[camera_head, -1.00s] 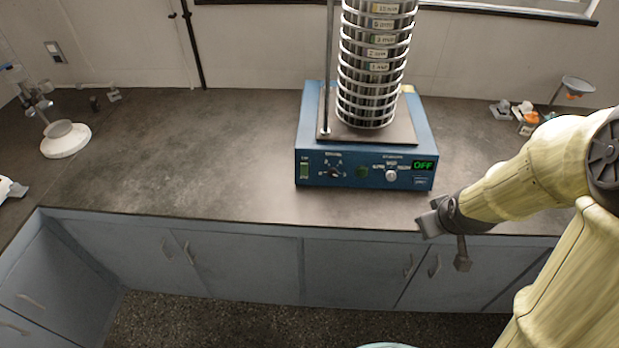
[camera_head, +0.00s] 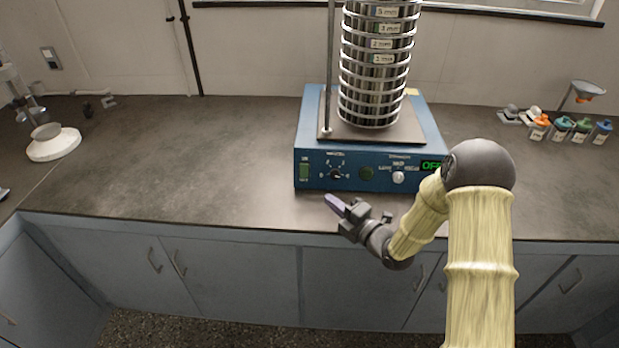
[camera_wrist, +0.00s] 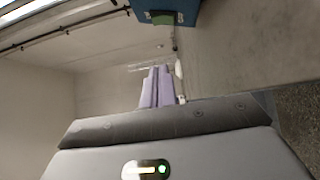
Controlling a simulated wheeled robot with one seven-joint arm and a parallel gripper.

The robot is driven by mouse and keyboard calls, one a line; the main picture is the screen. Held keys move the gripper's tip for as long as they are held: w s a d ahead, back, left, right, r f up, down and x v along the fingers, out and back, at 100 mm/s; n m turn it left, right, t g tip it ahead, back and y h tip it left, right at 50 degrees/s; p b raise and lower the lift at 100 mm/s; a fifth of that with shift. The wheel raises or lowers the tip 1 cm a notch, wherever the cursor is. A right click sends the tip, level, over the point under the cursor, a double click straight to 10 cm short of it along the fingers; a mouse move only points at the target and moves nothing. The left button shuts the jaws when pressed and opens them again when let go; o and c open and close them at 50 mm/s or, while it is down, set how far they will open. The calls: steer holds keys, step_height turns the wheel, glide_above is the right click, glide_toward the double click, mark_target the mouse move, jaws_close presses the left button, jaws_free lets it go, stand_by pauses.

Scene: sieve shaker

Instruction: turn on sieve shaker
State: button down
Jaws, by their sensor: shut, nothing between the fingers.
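The sieve shaker (camera_head: 318,178) is a blue box on the dark counter with a tall stack of metal sieves (camera_head: 372,75) on top. Its front panel has a green rocker switch (camera_head: 304,171) at the left, a black knob (camera_head: 336,174), a dark green button, a white knob (camera_head: 398,178) and a green display (camera_head: 431,165), partly covered by my arm, that appears to read OFF. My gripper (camera_head: 333,202) is shut and empty, in front of the panel's lower edge and below the black knob. In the wrist view, the purple fingers (camera_wrist: 157,88) are together, with the blue box's edge (camera_wrist: 185,12) and green switch (camera_wrist: 162,17) at the top.
A white-based stand (camera_head: 55,146) is at the far left of the counter. Several small bottles (camera_head: 562,128) and a funnel (camera_head: 588,90) are at the right. Blue-grey cabinets (camera_head: 230,280) lie below the counter edge.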

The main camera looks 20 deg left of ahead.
steer(key=p, duration=0.2)
glide_toward(300, 166)
steer(key=a, duration=0.2)
steer(key=s+a, duration=0.1)
steer(key=a, duration=0.1)
steer(key=shift+s+r, duration=0.1)
steer(key=w, duration=0.3)
steer(key=shift+a, duration=0.35)
steer(key=shift+w+a, duration=0.15)
steer(key=shift+w, duration=0.45)
steer(key=shift+a, duration=0.15)
